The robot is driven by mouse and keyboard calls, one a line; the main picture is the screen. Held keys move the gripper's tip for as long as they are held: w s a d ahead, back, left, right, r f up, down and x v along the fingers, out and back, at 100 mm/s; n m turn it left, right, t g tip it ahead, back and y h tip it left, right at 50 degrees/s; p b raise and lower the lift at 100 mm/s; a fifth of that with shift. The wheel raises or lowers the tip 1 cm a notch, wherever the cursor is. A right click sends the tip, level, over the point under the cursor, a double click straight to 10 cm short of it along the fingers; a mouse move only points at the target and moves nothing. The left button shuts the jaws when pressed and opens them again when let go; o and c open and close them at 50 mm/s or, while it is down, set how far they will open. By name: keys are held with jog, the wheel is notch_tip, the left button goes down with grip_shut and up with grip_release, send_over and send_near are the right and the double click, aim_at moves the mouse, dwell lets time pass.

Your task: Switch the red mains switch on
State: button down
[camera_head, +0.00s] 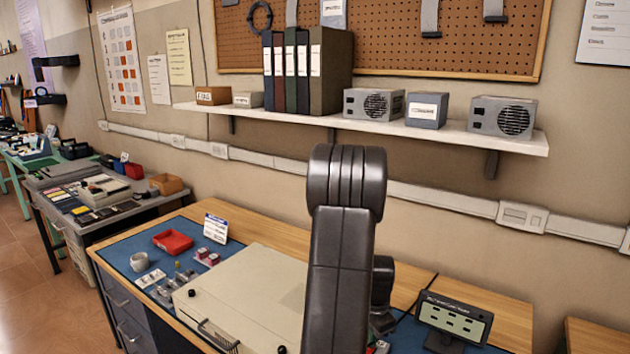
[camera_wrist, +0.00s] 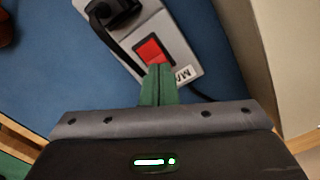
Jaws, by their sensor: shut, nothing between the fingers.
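The red mains switch (camera_wrist: 151,50) sits in a grey socket block (camera_wrist: 181,46) in the wrist view, on a blue mat. A white label with partly readable black letters is at the block's near end. My gripper (camera_wrist: 157,70) is shut and empty, its green fingers together. Their tips appear at the near edge of the red rocker; I cannot tell whether they touch it. The tips cover a little of that edge. Which way the rocker is tilted is unclear. In the head view my arm hides most of this spot.
A black plug (camera_wrist: 112,10) with a cable is at the block's far end. In the head view, a large beige case (camera_head: 250,290) lies on the bench left of my arm. A small display unit (camera_head: 455,318) stands to the right. Blue mat is bare beside the block.

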jog(key=shift+f, duration=0.3)
jog(key=shift+r, duration=0.1)
jog(key=shift+r+p, duration=2.1)
jog(key=shift+r, duration=1.4)
jog(key=shift+f, duration=0.15)
notch_tip(320, 180, down, 7)
jog(key=b, duration=0.4)
jog(key=shift+b, duration=0.35)
jog(key=shift+r, duration=0.25)
